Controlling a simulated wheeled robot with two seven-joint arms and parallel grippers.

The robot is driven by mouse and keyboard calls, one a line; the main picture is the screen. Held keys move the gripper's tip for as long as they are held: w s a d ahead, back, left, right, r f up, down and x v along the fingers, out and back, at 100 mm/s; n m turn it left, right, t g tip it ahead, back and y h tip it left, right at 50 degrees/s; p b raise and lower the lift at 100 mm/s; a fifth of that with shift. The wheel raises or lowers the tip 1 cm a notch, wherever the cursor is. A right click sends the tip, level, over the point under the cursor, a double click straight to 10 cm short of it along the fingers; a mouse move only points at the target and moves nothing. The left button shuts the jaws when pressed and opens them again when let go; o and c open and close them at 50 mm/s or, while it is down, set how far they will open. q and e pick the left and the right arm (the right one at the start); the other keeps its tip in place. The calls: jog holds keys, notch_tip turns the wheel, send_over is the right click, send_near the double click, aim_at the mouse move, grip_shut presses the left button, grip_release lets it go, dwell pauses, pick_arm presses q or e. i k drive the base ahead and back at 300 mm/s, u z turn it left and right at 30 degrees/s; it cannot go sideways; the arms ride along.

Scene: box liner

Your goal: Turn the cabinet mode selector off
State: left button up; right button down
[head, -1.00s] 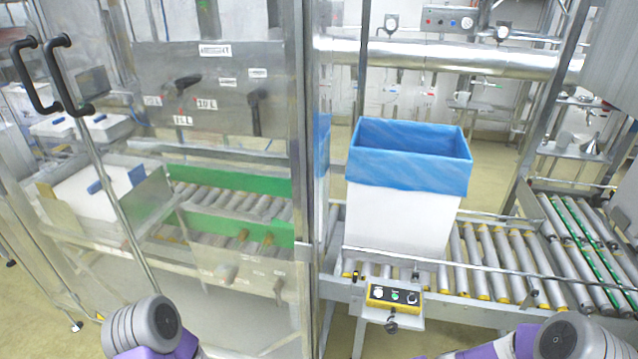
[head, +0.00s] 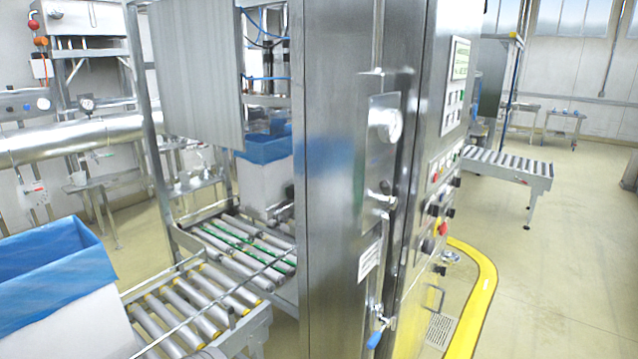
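A tall stainless steel cabinet (head: 335,200) stands in the middle of the head view. Its right face is a control panel (head: 436,200), seen at a steep angle, with several knobs, buttons and small displays. A red knob (head: 428,245) and black knobs sit on its lower half. The mode selector cannot be told apart from the other knobs at this angle. Neither of my grippers is in view.
A white box with a blue liner (head: 55,290) stands at the lower left beside a roller conveyor (head: 180,310). A yellow floor rail (head: 480,300) curves round the cabinet's right side. Open floor (head: 570,240) lies to the right, with another roller conveyor (head: 505,165) farther back.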

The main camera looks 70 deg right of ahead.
aim_at(433, 210)
jog(key=z, duration=3.05)
jog(key=i, duration=0.15)
jog(key=z, duration=0.05)
